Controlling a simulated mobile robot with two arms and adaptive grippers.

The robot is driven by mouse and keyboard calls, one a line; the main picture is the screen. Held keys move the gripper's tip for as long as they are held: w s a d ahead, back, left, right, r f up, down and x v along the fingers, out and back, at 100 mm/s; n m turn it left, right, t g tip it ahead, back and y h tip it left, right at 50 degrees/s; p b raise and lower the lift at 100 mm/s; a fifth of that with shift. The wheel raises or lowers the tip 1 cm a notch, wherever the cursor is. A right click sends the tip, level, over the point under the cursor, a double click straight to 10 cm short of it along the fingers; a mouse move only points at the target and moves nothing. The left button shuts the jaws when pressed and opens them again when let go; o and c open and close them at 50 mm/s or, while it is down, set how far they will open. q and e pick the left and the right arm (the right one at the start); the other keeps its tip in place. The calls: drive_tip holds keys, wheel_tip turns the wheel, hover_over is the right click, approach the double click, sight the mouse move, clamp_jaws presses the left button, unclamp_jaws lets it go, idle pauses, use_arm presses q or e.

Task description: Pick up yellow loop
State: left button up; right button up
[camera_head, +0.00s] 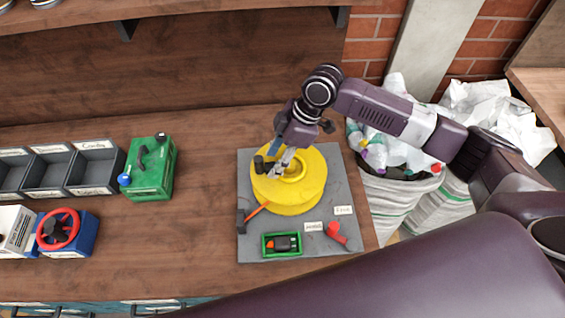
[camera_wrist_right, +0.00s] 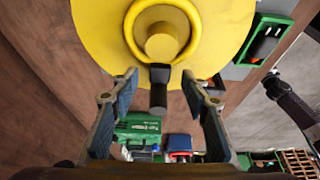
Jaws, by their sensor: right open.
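A round yellow base (camera_head: 312,193) stands on a grey mat. On its top a raised yellow ring (camera_head: 302,172) circles a short yellow peg; the ring (camera_wrist_right: 131,22) and peg (camera_wrist_right: 162,42) show larger in the right wrist view. I cannot tell whether the ring is loose. My right gripper (camera_head: 278,165) is over the near-left part of the base's top, fingers pointing at it. In the wrist view its two fingers (camera_wrist_right: 160,80) are apart, with a black knob or handle (camera_wrist_right: 158,92) between them and the ring just beyond. My left gripper is not in view.
The grey mat (camera_head: 256,228) also bears an orange-tipped tool (camera_head: 257,211), a green tray (camera_head: 267,252) and a red piece (camera_head: 337,232). A green box (camera_head: 153,175) and grey bins (camera_head: 93,171) stand left. Bags of bottles (camera_head: 390,195) stand right.

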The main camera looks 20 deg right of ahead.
drive_tip(key=shift+x, duration=0.95)
drive_tip(key=shift+r, duration=0.1)
drive_tip(key=c, duration=1)
